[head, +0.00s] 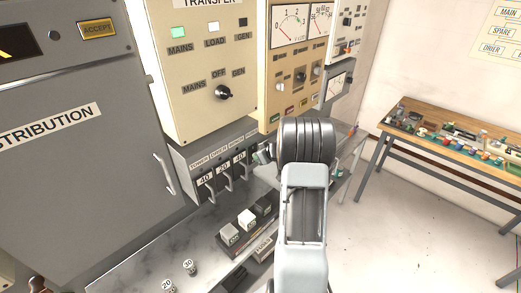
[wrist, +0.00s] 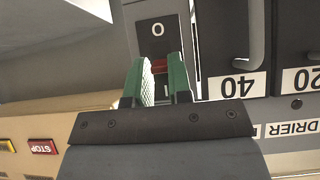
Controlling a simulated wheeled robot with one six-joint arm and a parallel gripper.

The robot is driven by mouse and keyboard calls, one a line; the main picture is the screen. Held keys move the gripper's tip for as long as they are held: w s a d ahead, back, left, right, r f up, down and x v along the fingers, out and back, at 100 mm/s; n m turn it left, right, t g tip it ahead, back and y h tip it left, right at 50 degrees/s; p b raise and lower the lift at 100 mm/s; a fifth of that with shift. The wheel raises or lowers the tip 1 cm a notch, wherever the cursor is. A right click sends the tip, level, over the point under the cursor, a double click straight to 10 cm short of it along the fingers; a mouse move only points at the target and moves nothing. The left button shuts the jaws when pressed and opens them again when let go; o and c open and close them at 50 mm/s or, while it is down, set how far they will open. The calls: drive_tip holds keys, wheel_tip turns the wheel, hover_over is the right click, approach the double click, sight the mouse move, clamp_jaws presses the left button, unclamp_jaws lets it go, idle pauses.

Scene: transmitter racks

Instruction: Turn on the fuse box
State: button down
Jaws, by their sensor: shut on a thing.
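The fuse box is a grey housing (head: 180,157) below the cream transfer cabinet, with a row of black fuse carriers with grey handles. In the wrist view, where the labels are upside down, a dark grey switch plate (wrist: 157,28) marked "O" sits beside the fuse carrier labelled 40 (wrist: 232,40). My gripper (wrist: 160,68) has green-padded fingers on either side of a small red switch lever (wrist: 159,65) on that plate and is shut on it. In the head view my gripper (head: 262,154) is at the right end of the box, partly hidden by my arm.
A wooden table (head: 455,135) with small parts stands at the right. The floor (head: 410,230) before it is clear.

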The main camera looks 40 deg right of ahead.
drive_tip(key=shift+w+r+g+h, duration=0.15)
drive_tip(key=shift+r+g, duration=0.15)
drive_tip(key=shift+g, duration=0.4)
drive_tip(key=shift+w+r+g+h, duration=0.15)
drive_tip(key=shift+r+g, duration=0.15)
drive_tip(key=shift+g, duration=0.7)
drive_tip(key=c, duration=1)
unclamp_jaws()
drive_tip(key=shift+c, duration=0.2)
drive_tip(key=v, duration=1.3)
drive_tip(key=shift+s+r+b, duration=0.25)
drive_tip(key=shift+r+b, duration=0.05)
drive_tip(key=shift+b, duration=0.05)
